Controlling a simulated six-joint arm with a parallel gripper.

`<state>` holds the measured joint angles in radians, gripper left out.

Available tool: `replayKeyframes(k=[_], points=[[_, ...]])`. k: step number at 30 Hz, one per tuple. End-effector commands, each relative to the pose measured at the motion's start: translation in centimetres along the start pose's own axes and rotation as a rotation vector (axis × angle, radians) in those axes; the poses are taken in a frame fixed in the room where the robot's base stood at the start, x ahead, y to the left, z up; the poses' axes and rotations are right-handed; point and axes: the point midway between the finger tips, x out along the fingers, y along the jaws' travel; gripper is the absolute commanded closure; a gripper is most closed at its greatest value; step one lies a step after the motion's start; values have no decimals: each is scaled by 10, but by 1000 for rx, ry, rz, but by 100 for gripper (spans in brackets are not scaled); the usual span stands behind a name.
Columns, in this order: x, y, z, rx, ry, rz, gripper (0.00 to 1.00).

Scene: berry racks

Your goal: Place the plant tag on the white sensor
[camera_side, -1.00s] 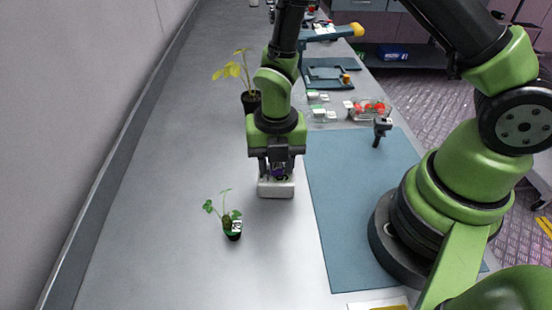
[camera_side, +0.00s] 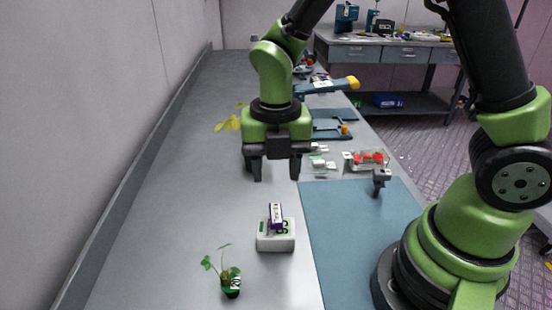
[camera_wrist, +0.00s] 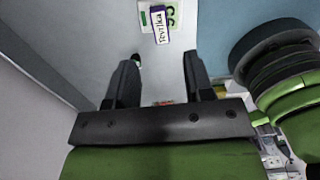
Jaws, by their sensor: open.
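The white sensor (camera_side: 276,241) is a small white box on the grey bench, left of the blue mat. The plant tag (camera_side: 276,217), a white and purple label with dark lettering, rests on top of the sensor. My gripper (camera_side: 277,172) is open and empty, above the bench and behind the sensor in the side view, clear of the tag. In the wrist view its fingers (camera_wrist: 158,66) are spread apart with nothing between them.
A small potted seedling (camera_side: 231,284) stands in front and left of the sensor. A taller yellow-leaved plant (camera_side: 229,124) is partly hidden behind my gripper. A clear box of red berries (camera_side: 368,159) sits by the blue mat (camera_side: 350,230). The bench left of the sensor is clear.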

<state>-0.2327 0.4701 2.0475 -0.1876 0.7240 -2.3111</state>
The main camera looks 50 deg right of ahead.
Motion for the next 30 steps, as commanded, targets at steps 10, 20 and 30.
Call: replayKeyframes(k=[10, 20, 30], points=[[-24, -3, 0, 102, -8, 26, 52], [-112, -50, -15, 1223, 62, 317, 52], [-155, -104, -53, 2330, 490, 569, 52]])
